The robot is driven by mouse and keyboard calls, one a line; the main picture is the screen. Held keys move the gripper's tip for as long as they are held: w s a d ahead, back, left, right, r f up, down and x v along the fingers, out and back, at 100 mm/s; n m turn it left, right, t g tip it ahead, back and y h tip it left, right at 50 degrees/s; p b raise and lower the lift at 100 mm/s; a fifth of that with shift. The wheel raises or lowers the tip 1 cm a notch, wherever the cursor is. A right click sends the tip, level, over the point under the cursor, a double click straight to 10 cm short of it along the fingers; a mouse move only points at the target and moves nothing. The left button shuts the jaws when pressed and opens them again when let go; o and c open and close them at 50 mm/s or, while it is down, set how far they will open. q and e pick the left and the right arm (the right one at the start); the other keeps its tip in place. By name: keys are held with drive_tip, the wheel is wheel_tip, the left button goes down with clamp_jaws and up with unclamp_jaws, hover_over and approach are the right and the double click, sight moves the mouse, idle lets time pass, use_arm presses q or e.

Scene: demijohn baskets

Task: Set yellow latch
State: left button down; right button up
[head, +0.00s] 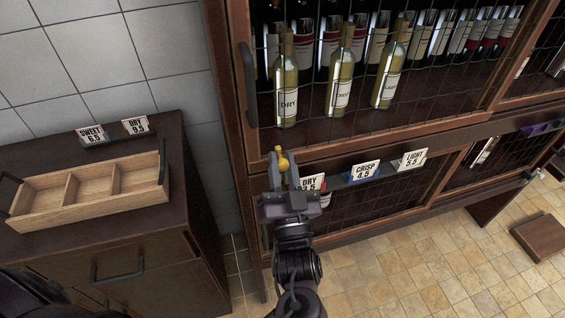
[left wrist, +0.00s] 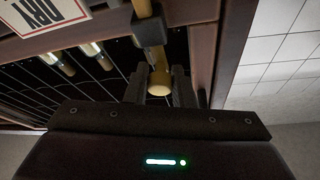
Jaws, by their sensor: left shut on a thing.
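The yellow latch (head: 281,160) is on the lower edge of the upper cabinet door, near its left corner. In the left wrist view the yellow latch (left wrist: 154,80) is a brass-coloured rod that passes through a dark bracket. My left gripper (head: 284,180) is at the latch from below, shut on its lower end; in the left wrist view its two fingers (left wrist: 158,88) stand on either side of the rod. The fingers and gripper body hide part of the latch. My right gripper is in neither view.
Several bottles stand behind the mesh door (head: 380,75). Price cards DRY (head: 309,182), CRISP (head: 365,170) and LIGHT (head: 413,159) line the ledge beside my gripper. A wooden divided tray (head: 92,190) sits on the left cabinet. Tiled floor (head: 400,270) is open at lower right.

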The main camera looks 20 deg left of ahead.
use_arm(q)
drive_tip(key=c, duration=1.2)
unclamp_jaws()
drive_tip(key=shift+f, duration=0.2)
drive_tip(key=shift+c, duration=0.2)
drive_tip(key=b+v, duration=0.2)
drive_tip(key=v, duration=0.6)
drive_tip(key=shift+w, duration=0.1)
